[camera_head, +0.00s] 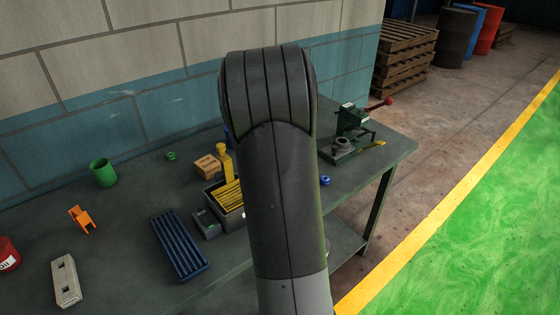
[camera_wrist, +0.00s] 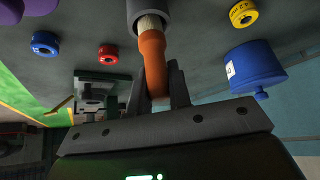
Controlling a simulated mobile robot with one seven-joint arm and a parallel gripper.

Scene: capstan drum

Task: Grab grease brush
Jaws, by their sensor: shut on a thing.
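The grease brush (camera_wrist: 152,48) shows in the wrist view, with an orange-brown handle and a pale bristle-like section. Its pale end meets a dark grey cylinder (camera_wrist: 146,9) at the top of the picture; I cannot tell whether it is inside it or part of it. My gripper (camera_wrist: 158,78) is shut on the handle, one finger on each side. In the head view my arm hides the gripper and the brush.
In the wrist view a blue can (camera_wrist: 252,68) lies right of the brush, with a red ring (camera_wrist: 108,54) on the left. In the head view the bench holds a blue ribbed tray (camera_head: 179,246), a green cup (camera_head: 103,172) and a green press (camera_head: 352,124).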

